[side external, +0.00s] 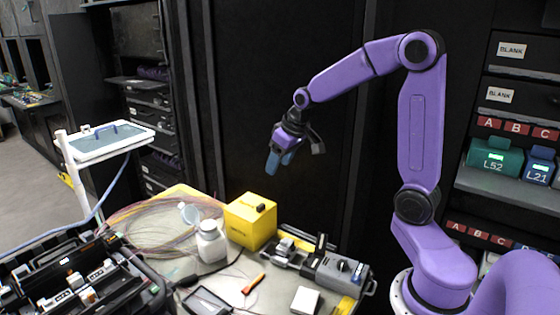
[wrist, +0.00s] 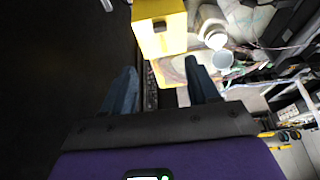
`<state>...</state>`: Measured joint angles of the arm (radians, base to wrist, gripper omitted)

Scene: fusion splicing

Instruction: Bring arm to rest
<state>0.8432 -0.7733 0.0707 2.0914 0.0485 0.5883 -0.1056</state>
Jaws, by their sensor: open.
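My gripper (side external: 281,162) hangs in the air above the back of the worktable, pointing down, with nothing seen between its fingers. In the wrist view my gripper (wrist: 162,85) shows two blue fingers spread apart. The purple arm is bent at the elbow, and the gripper is well above the yellow box (side external: 250,221). The yellow box also shows in the wrist view (wrist: 158,25), beyond the fingertips and apart from them.
The table holds a white bottle (side external: 211,242), a grey splicing device (side external: 335,272), an orange-handled tool (side external: 253,284) and a small white block (side external: 305,300). An open black case (side external: 75,280) is at left. A tray stand (side external: 105,140) and dark racks stand behind.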

